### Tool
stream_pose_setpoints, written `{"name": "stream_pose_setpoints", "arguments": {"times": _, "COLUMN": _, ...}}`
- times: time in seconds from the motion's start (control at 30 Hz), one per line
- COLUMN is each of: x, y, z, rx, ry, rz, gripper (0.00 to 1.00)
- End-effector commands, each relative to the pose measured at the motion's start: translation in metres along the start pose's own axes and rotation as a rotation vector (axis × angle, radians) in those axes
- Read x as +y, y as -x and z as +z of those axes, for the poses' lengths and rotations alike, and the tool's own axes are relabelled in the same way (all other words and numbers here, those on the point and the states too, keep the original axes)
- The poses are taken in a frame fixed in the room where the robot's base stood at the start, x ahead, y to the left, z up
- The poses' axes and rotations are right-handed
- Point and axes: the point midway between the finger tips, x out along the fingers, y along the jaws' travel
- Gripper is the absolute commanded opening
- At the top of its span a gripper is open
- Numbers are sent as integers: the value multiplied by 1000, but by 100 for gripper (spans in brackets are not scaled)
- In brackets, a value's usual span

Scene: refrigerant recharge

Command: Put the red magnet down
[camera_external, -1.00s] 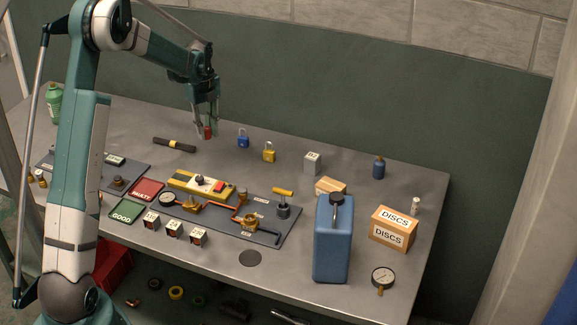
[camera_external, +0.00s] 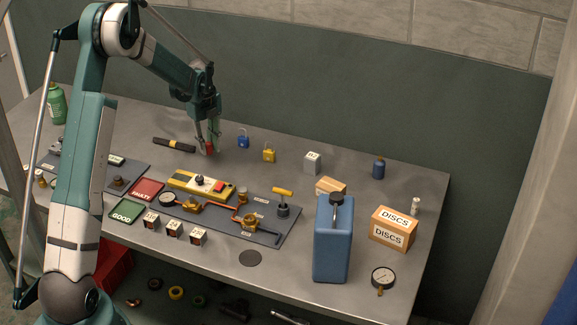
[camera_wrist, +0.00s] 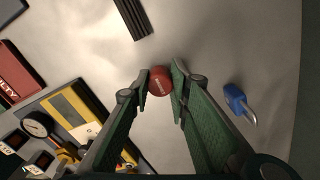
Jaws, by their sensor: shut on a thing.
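The red magnet (camera_external: 210,147) is between the fingertips of my gripper (camera_external: 208,144), low over the back part of the grey table. In the wrist view the magnet (camera_wrist: 161,81) shows as a round red piece with a small marking. The green fingers of my gripper (camera_wrist: 160,84) close on it from both sides. I cannot tell whether the magnet touches the tabletop.
A black bar with a yellow band (camera_external: 174,145) lies left of the gripper. Bare table surrounds the magnet.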

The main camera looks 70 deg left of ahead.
Motion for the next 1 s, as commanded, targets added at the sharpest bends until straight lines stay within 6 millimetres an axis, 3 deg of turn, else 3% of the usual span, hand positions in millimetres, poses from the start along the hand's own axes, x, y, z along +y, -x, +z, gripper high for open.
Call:
{"name": "stream_pose_setpoints", "arguments": {"times": 0.17, "x": 0, "y": -14, "z": 0, "rx": 0, "ry": 0, "rz": 0, "gripper": 6}}
{"name": "stream_pose_setpoints", "arguments": {"times": 0.63, "x": 0, "y": -18, "z": 0, "rx": 0, "ry": 0, "rz": 0, "gripper": 6}}
{"name": "stream_pose_setpoints", "arguments": {"times": 0.67, "x": 0, "y": -18, "z": 0, "rx": 0, "ry": 0, "rz": 0, "gripper": 23}}
{"name": "stream_pose_setpoints", "arguments": {"times": 0.73, "x": 0, "y": -17, "z": 0, "rx": 0, "ry": 0, "rz": 0, "gripper": 32}}
{"name": "stream_pose_setpoints", "arguments": {"times": 1.0, "x": 0, "y": -17, "z": 0, "rx": 0, "ry": 0, "rz": 0, "gripper": 34}}
